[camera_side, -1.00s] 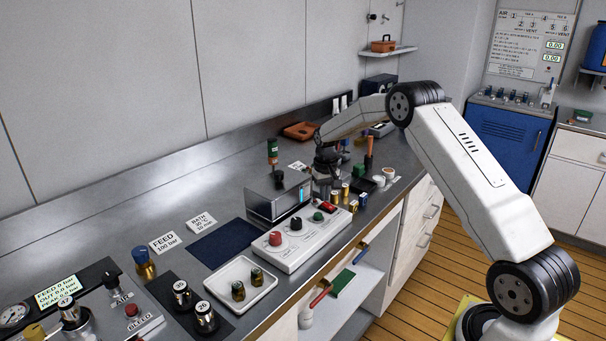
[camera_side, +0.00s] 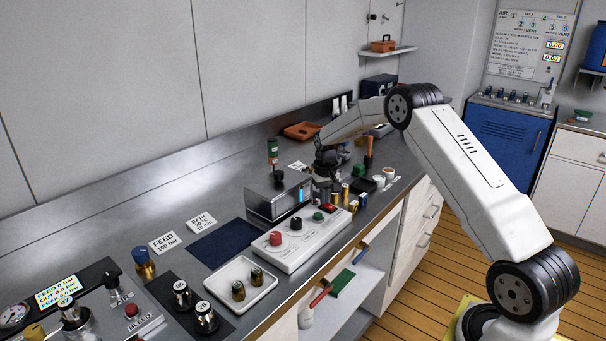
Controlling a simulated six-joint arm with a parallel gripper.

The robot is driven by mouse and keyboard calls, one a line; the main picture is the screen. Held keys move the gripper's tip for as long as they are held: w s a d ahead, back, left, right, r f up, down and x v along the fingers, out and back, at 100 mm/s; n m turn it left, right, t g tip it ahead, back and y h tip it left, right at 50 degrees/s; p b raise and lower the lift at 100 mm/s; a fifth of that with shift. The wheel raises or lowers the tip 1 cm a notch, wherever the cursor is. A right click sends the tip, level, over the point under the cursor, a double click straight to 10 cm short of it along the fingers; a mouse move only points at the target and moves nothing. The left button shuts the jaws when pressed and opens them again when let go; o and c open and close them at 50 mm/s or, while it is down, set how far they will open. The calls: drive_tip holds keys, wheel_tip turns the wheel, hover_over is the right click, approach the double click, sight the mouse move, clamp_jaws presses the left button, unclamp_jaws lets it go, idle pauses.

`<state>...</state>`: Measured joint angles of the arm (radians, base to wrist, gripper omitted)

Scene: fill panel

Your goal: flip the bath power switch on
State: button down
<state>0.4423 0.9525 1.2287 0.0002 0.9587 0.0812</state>
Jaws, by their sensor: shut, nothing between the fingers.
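The bath is a steel box (camera_side: 268,203) with a lit blue display, standing on the bench. In front of it is a white control panel (camera_side: 290,253) with a red knob (camera_side: 275,238), a black knob (camera_side: 296,223) and a green knob (camera_side: 318,216). A small red switch (camera_side: 328,208) sits at the panel's far right end; its on or off position is too small to tell. My gripper (camera_side: 324,194) is shut and empty, pointing down just behind the red switch. Its fingertips are partly lost among small items, and I cannot tell whether it touches the switch.
A white tray (camera_side: 262,292) with two vials lies to the left of the panel. The dark blue mat (camera_side: 228,241) is bare.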

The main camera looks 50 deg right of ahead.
drive_tip(key=shift+f, duration=0.25)
drive_tip(key=shift+r, duration=3.55)
drive_tip(key=shift+s+a+r, duration=0.1)
drive_tip(key=shift+a, duration=0.3)
drive_tip(key=s+a+n+t, duration=0.2)
drive_tip(key=s+a+n, duration=0.4)
drive_tip(key=s+a, duration=1.7)
drive_tip(key=shift+s+a+f+t, duration=0.25)
drive_tip(key=shift+a+t, duration=0.05)
drive_tip(key=shift+a, duration=0.05)
